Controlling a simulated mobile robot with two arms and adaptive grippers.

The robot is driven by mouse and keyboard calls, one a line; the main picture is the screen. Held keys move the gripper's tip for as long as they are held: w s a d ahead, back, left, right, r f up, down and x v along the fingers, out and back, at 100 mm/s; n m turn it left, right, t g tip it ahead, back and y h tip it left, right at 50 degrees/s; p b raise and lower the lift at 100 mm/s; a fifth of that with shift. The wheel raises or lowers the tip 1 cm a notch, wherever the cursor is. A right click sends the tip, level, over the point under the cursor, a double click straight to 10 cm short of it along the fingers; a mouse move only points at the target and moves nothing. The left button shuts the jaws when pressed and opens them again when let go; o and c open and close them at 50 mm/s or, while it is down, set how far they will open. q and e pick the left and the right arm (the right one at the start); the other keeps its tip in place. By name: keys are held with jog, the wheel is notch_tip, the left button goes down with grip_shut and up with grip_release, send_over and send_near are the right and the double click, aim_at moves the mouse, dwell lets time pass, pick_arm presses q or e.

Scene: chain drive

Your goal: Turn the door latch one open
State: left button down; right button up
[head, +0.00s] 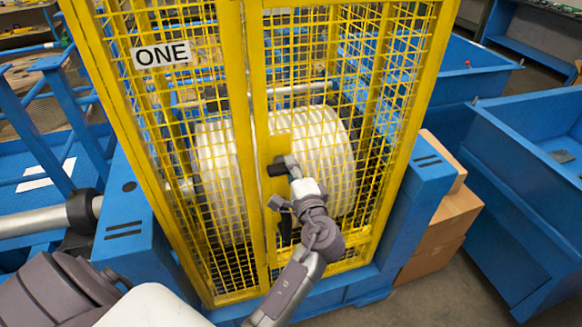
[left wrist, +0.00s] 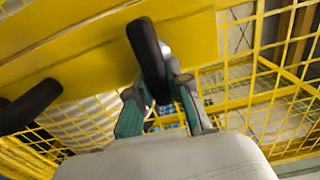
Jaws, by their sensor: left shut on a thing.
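The latch of the door marked ONE is a black handle (head: 277,169) on a yellow plate at the middle edge of the yellow mesh door. In the left wrist view the black latch handle (left wrist: 147,50) stands between the fingers, in front of the yellow plate (left wrist: 85,50). My left gripper (head: 289,166) is at the latch, shut on its handle; the fingers (left wrist: 160,100) close around its lower end. The gripper partly hides the latch in the head view. My right gripper is not in view.
A second black handle (left wrist: 30,106) sits lower on the yellow plate. The cage carries a white ONE sign (head: 161,54); white ribbed drums (head: 325,150) show behind the mesh. Cardboard boxes (head: 445,222) and a blue bin (head: 525,190) stand to the right. Grey floor lies in front.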

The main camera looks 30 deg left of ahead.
pick_arm(q)
jog(key=c, duration=1.1)
grip_release()
jog(key=shift+w, duration=0.1)
